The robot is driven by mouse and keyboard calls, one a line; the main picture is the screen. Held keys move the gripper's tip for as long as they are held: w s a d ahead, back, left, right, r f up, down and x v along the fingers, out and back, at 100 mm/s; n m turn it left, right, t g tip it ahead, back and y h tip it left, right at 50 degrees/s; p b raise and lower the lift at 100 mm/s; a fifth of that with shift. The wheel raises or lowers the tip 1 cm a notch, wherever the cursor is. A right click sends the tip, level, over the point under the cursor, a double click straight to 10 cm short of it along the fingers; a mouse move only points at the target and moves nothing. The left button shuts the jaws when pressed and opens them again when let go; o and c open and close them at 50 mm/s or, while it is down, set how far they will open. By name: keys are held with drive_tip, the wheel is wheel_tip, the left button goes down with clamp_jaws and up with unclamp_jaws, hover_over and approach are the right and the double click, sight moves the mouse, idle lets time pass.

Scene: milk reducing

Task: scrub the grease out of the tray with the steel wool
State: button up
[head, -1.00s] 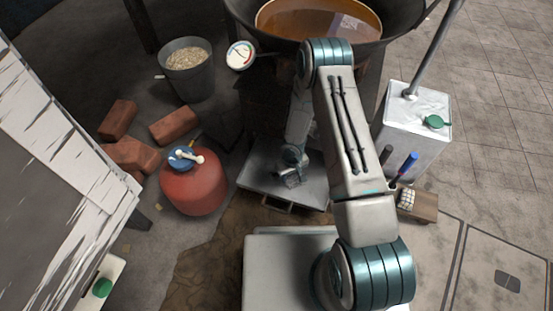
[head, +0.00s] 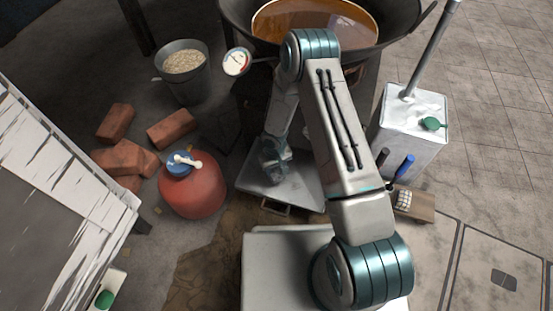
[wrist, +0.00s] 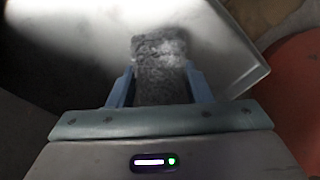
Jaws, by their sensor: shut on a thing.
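The grey metal tray (head: 302,190) lies on the floor below the big pan, with a handle at its near edge. My gripper (wrist: 160,85) is shut on the grey, fuzzy steel wool (wrist: 160,55), which sits between its two blue fingers. In the head view my gripper (head: 276,172) is over the tray's left part, and my arm covers much of the tray's right and back. In the wrist view the steel wool is over the pale tray floor (wrist: 90,35), near a raised wall; I cannot tell whether it touches. Grease is not clearly distinguishable.
A red gas cylinder (head: 194,190) stands just left of the tray. A large pan of brown liquid (head: 290,22) is behind it, with a dial thermometer (head: 236,62) at its rim. A metal can (head: 412,125) and a wooden block with brushes (head: 415,205) stand right. Bricks (head: 172,129) lie left.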

drive_tip(key=shift+r+p, duration=1.05)
drive_tip(key=shift+r, duration=0.95)
drive_tip(key=shift+d, duration=0.1)
